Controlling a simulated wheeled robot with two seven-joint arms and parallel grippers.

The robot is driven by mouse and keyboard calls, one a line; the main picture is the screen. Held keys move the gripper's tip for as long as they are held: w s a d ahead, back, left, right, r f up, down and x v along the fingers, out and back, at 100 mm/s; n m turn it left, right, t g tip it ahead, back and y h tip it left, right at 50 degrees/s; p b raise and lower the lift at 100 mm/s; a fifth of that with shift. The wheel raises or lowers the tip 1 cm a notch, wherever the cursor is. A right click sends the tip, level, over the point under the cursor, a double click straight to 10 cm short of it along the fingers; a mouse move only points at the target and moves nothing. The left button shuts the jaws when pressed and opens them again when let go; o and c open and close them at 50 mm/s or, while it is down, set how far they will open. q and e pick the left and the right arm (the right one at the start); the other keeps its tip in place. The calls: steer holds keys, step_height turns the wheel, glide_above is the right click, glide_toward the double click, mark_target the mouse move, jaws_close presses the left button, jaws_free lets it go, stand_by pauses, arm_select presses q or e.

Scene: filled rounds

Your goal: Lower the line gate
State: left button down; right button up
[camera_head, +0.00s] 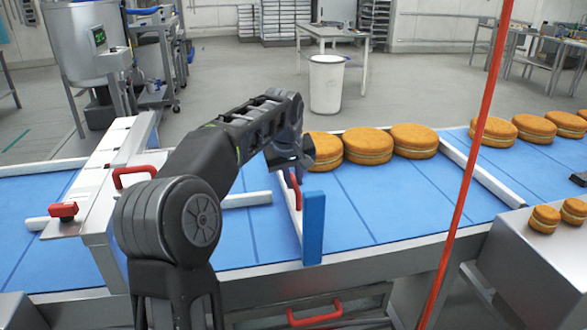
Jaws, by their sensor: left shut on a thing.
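The line gate is a white bar (286,205) across the blue belt, with a blue upright end piece (313,228) at the near belt edge and a red handle (296,190). My left gripper (293,172) is shut on that red handle; its fingers are partly hidden by my own arm. Filled rounds (368,146) stand in a row just right of the gate. The nearest one (325,151) is partly hidden behind my gripper. I cannot tell the gap between the gate's lower edge and the belt. My right gripper is not clearly in view.
A white housing (110,185) with red handles spans the belt at left. A second white rail (482,168) crosses the belt at right. More rounds (533,128) lie beyond it. Small rounds (544,218) sit on a metal box. A red pole (462,190) stands in front.

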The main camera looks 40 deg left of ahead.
arm_select(q)
steer(key=shift+f, duration=0.5)
arm_select(e)
steer(key=shift+f, duration=0.3)
arm_select(q)
steer(key=shift+s, duration=0.1)
steer(key=c, duration=1.4)
jaws_free()
steer(key=shift+r, duration=0.1)
steer(key=v, duration=0.7)
steer(key=shift+r, duration=0.35)
arm_select(e)
steer(key=shift+r, duration=0.1)
